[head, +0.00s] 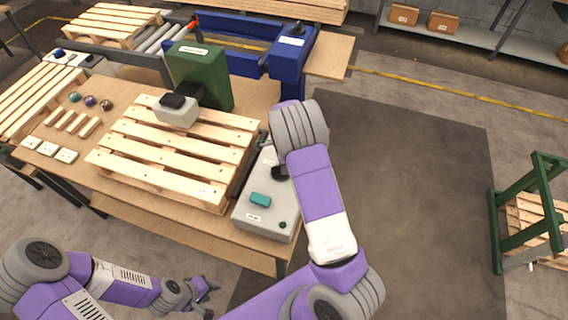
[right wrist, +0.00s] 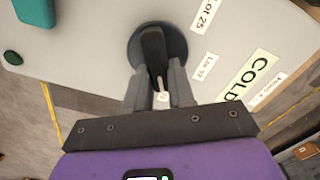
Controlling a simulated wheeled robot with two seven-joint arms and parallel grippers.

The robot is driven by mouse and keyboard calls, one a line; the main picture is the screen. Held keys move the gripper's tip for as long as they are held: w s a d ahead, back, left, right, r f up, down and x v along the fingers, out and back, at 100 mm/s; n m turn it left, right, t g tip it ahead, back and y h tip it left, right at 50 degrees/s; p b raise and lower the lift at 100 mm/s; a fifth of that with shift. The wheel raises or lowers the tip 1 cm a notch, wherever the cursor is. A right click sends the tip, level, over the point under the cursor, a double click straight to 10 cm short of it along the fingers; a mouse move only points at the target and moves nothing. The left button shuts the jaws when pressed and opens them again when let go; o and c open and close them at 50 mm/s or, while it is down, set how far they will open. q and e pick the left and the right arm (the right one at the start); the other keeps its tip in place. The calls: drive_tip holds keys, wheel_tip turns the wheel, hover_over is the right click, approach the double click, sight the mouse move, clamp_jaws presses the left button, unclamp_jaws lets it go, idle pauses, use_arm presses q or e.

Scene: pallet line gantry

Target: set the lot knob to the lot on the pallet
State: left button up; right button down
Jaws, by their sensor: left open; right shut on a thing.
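The lot knob (right wrist: 152,48) is a black bar handle on a dark round base, on a pale grey control box (right wrist: 90,35). My right gripper (right wrist: 158,84) is shut on the knob's near end. Labels beside the knob include "Lot 25" (right wrist: 206,14) and a larger "COLD" (right wrist: 250,76); another small label is hard to read. In the head view the box (head: 270,212) stands at the table's right end, partly behind my right arm. The wooden pallet (head: 157,177) lies to its left; I cannot read a lot on it. My left gripper (head: 207,290) is open and empty at the lower left, away from the table.
The box also has a teal block (head: 260,200) and a green button (head: 282,225). A green machine (head: 205,75) with a grey head stands at the pallet's back edge. Wood blocks, balls and white cards lie on the table's left. The floor at right is clear up to a green frame (head: 495,230).

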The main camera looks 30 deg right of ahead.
idle(0.5)
drive_tip(key=c, duration=1)
unclamp_jaws()
drive_tip(key=shift+o, duration=0.2)
drive_tip(key=shift+r, duration=0.1)
wheel_tip(320, 180, up, 8)
drive_tip(key=shift+f+p, duration=0.25)
drive_tip(key=shift+p, duration=0.15)
